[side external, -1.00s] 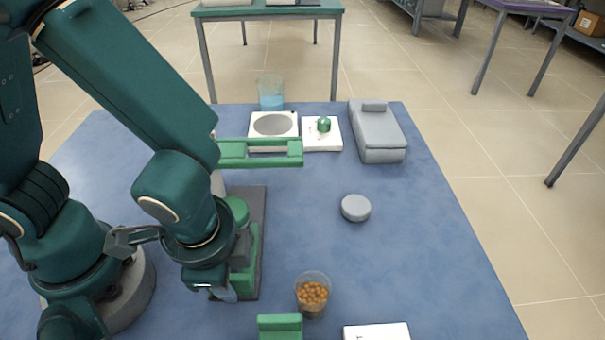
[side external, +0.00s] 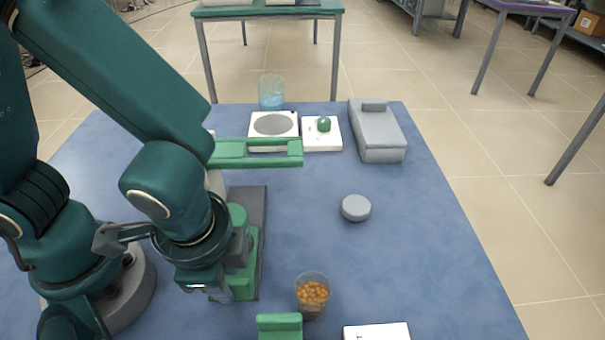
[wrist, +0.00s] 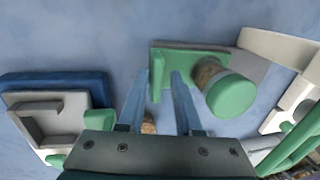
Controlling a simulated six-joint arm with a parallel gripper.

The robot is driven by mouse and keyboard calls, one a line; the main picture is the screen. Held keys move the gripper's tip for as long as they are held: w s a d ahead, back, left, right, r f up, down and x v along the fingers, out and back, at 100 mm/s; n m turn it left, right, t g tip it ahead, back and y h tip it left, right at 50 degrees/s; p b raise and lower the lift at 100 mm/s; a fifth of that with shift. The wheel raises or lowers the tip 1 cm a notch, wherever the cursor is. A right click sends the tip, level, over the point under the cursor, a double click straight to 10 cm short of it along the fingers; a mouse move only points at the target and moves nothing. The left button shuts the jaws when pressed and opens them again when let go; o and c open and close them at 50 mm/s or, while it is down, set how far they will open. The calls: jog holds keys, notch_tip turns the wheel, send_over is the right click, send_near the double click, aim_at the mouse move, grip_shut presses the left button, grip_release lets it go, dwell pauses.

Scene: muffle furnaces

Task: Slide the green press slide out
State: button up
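The green press slide (wrist: 190,58) is a flat green plate with an upright tab, at the top centre of the wrist view. In the side view its green part (side external: 243,280) sits on a dark grey base (side external: 257,225), partly hidden by my arm. My gripper (wrist: 160,82) has its two blue-grey fingers apart, with the tab in the gap between them in the picture; I see no clear contact. In the side view my gripper (side external: 215,292) is low at the left of the slide, its fingertips mostly hidden. A green round knob (wrist: 232,95) stands right of the fingers.
A green bar frame (side external: 258,160) extends over the table behind the base. A cup of orange-brown pieces (side external: 312,298) and a green block (side external: 280,326) stand to the front right. A grey disc (side external: 356,208) lies right, with clear blue table around it.

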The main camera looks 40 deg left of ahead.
jog(key=shift+r, duration=2.7)
jog(key=shift+a+r+g+h, duration=0.15)
jog(key=shift+r+g+h, duration=0.15)
jog(key=shift+h, duration=0.2)
jog(key=w+a+r+n+t, duration=0.3)
jog(key=a+r+n, duration=0.3)
jog(key=a+n, duration=0.3)
jog(key=shift+a+r+t, duration=0.2)
jog(key=shift+a+t, duration=0.45)
jog(key=shift+t, duration=0.25)
